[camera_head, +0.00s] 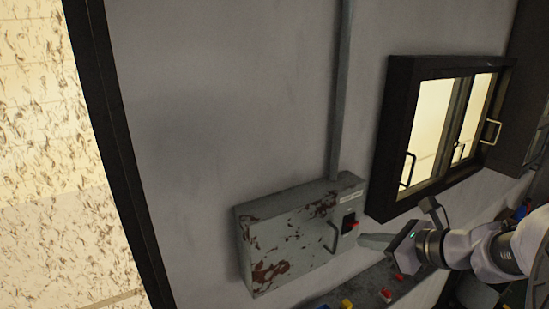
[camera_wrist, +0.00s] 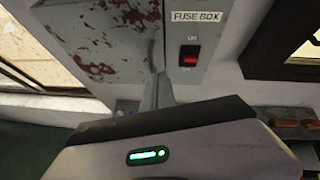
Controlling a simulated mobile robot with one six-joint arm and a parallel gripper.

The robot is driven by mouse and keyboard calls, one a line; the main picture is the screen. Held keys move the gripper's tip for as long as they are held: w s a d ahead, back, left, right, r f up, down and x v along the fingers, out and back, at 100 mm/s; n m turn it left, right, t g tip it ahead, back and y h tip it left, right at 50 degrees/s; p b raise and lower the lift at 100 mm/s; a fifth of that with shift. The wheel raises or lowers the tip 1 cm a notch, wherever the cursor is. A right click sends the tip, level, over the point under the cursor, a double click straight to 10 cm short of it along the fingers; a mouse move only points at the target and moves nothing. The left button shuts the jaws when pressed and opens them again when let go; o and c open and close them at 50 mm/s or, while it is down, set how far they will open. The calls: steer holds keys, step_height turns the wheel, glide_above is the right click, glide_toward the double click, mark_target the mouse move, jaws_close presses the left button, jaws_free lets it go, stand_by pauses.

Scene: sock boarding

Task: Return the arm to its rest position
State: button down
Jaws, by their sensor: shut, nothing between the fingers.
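My gripper (camera_head: 364,240) is shut and empty in the head view, with its narrow grey fingertips pointing left toward the fuse box. My arm comes in from the right edge. The grey, rust-stained fuse box (camera_head: 285,245) is on the wall just left of the fingertips. In the wrist view my gripper (camera_wrist: 158,85) points up at the fuse box (camera_wrist: 95,35). A switch with a red rocker (camera_wrist: 190,57) sits on its side panel, under a "FUSE BOX" label (camera_wrist: 192,17). I cannot tell whether the fingertips touch the box.
A grey conduit (camera_head: 341,90) runs up the wall from the box. A dark-framed window (camera_head: 400,110) with handles is right of it, above my arm. A surface with small red, yellow and blue items (camera_head: 386,295) lies below. A dark frame post (camera_head: 115,140) stands at left.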

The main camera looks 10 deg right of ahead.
steer(key=s+a+f+n+g+b, duration=0.2)
steer(key=s+a+f+n+b, duration=0.3)
steer(key=a+f+b, duration=0.4)
steer(key=s+a+f+n+g+b, duration=0.2)
steer(key=s+a+f+n+b, duration=0.2)
steer(key=a+f+n+b, duration=0.55)
steer(key=s+f+n+h+b, duration=0.1)
steer(key=s+f+n+b, duration=0.4)
steer(key=f+b, duration=0.3)
steer(key=s+f+n+h+b, duration=0.2)
steer(key=s+f+n+b, duration=0.3)
steer(key=f+b, duration=0.4)
step_height(320, 180, down, 5)
steer(key=shift+s+a+r+g+b, duration=0.1)
steer(key=shift+s+a+g+b, duration=0.3)
steer(key=shift+s, duration=0.35)
